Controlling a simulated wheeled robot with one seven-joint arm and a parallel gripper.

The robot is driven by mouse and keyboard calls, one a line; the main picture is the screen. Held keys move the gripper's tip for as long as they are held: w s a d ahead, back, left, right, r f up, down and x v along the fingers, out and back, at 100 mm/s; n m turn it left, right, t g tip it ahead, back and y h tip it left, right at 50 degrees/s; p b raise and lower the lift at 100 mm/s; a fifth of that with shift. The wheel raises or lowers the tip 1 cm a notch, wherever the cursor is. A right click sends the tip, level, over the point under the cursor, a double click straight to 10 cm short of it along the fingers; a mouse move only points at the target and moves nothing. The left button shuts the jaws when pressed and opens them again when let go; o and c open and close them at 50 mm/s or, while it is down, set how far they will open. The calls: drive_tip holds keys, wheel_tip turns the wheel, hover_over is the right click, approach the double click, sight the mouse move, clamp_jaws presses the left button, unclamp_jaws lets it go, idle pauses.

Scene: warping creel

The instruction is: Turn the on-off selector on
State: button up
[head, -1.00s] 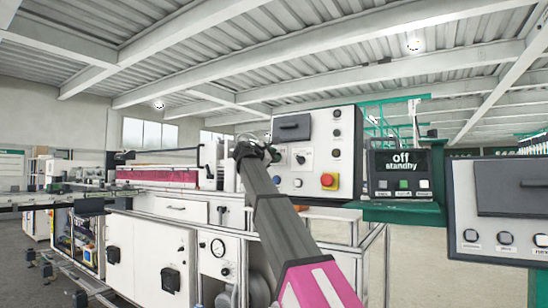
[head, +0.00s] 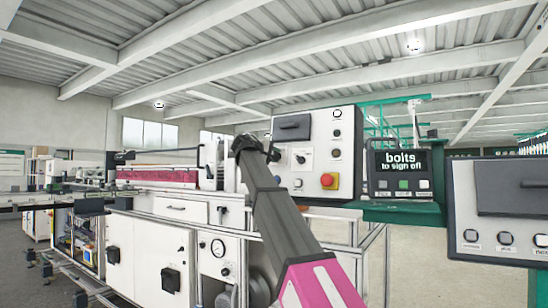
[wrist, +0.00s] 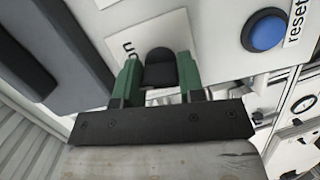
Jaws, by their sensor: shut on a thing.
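The on-off selector (wrist: 160,70) is a black knob on a white plate (wrist: 117,48), with part of its lettering showing in the wrist view. My gripper (wrist: 160,75) has its two green fingers on either side of the knob, shut on it. In the head view my gripper (head: 272,152) is at the left edge of the grey control panel (head: 318,150), and my wrist hides the selector there.
A blue reset button (wrist: 265,30) lies close to the right of my fingers, and a dark raised bar (wrist: 55,45) runs along the left. The panel also bears a red-and-yellow stop button (head: 329,181) and another black knob (head: 300,158). A second panel (head: 500,205) stands at right.

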drive_tip(key=m, duration=0.2)
drive_tip(key=m+y, duration=0.1)
drive_tip(key=m, duration=0.2)
drive_tip(key=shift+y, duration=0.3)
drive_tip(key=shift+m, duration=0.4)
drive_tip(key=o, duration=0.9)
drive_tip(key=shift+o, duration=0.2)
drive_tip(key=v, duration=1)
drive_tip(key=shift+s+a+r, duration=0.2)
drive_tip(key=shift+a, duration=0.15)
